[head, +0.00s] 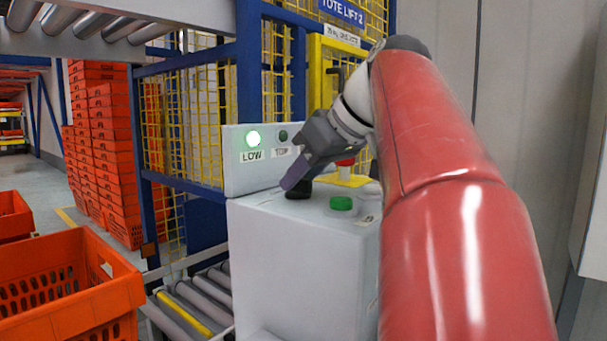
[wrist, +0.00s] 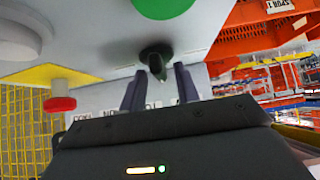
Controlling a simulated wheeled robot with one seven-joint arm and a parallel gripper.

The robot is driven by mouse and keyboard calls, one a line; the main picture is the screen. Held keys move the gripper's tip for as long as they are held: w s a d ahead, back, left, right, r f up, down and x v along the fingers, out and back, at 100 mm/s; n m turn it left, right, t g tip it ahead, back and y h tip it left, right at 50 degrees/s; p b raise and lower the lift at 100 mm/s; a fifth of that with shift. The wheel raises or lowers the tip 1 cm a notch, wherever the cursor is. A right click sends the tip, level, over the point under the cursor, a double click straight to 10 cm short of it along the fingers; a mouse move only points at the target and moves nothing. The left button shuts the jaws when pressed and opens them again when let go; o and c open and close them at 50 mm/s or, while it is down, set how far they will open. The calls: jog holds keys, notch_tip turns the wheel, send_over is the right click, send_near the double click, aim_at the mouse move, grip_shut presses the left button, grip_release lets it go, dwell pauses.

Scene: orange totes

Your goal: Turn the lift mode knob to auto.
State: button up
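The dark lift mode knob (head: 299,190) stands on top of the grey control box (head: 290,265). In the wrist view the knob (wrist: 156,56) sits between the line of my two fingers, its narrow handle pointing toward the gripper. My gripper (head: 296,178) is at the knob in the head view and partly covers it. In the wrist view my gripper (wrist: 160,80) is open, with a gap visible on both sides of the knob. Any mode lettering around the knob is not readable.
A green button (head: 341,204) and a red stop button (head: 345,163) on a yellow base stand close by on the box. The upright panel has a lit LOW lamp (head: 253,138) and a dark TOP lamp (head: 283,135). An orange tote (head: 75,285) stands left; rollers (head: 195,305) run below.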

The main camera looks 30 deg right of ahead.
grip_shut()
jog(key=shift+a+m+h, duration=0.1)
jog(key=shift+m+h, duration=0.2)
jog(key=shift+m, duration=0.1)
jog(key=m+h, duration=0.2)
jog(key=m, duration=0.1)
jog(key=shift+a+m+t+h, duration=0.2)
jog(key=shift+m+t+h, duration=0.1)
jog(key=shift+h, duration=0.1)
jog(key=shift+a+m+g+h+p, duration=0.15)
jog(key=shift+m+g+h+p, duration=0.2)
jog(key=shift+m+h, duration=1.55)
jog(key=shift+m, duration=0.5)
jog(key=shift+o, duration=0.7)
grip_release()
jog(key=shift+r, duration=0.1)
